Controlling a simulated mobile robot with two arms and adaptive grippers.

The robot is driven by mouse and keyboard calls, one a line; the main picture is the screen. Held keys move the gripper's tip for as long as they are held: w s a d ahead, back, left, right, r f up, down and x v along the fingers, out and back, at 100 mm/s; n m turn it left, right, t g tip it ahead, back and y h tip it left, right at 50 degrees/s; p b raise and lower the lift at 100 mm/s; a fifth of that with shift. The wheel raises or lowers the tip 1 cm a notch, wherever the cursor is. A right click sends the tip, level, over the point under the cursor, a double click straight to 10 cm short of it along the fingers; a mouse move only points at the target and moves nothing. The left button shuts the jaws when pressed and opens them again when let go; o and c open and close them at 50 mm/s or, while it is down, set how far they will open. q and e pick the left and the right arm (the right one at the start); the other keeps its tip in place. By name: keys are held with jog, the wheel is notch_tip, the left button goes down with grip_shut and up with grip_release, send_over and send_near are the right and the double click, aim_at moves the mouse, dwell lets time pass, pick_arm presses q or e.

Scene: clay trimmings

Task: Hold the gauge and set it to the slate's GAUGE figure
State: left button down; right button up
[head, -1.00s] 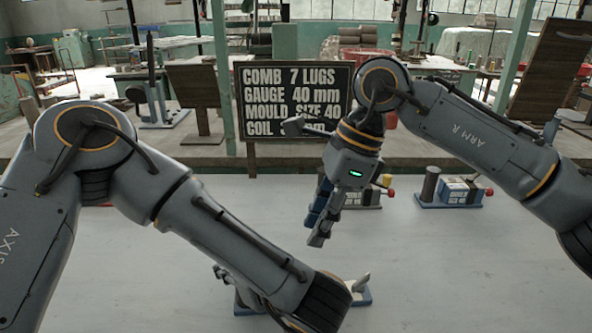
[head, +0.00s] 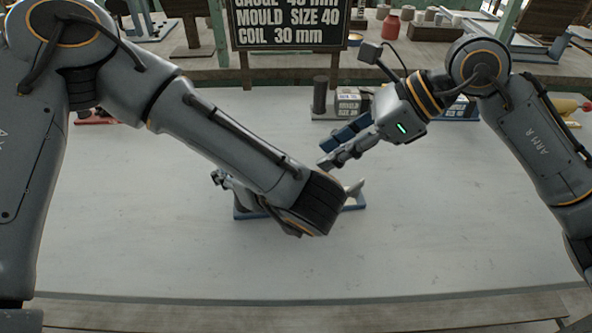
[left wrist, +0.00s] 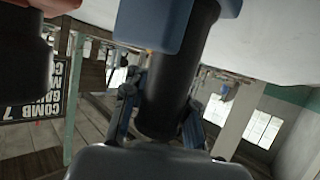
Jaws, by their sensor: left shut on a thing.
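The gauge's blue base (head: 352,203) shows at both ends under my left forearm, mid-table in the head view. A grey lever-like part (head: 355,187) stands at its right end; my forearm hides its middle. In the left wrist view my left gripper (left wrist: 158,115) is shut around a dark upright cylinder (left wrist: 182,65) that meets a blue part (left wrist: 152,22). My right gripper (head: 327,154) looks open and empty, its fingers pointing left, above and behind the gauge. The slate (head: 290,28) reads MOULD SIZE 40 and COIL 30 mm; its GAUGE line is cut by the picture's top edge.
Behind my right gripper stand a dark post (head: 320,95) with a labelled block (head: 348,101) and another labelled device (head: 460,108). A red-based item (head: 95,118) lies at the back left. The table (head: 450,240) is clear in front and at the right.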

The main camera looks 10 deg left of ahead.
jog(key=x, duration=0.8)
jog(key=shift+a+f, duration=0.25)
grip_shut()
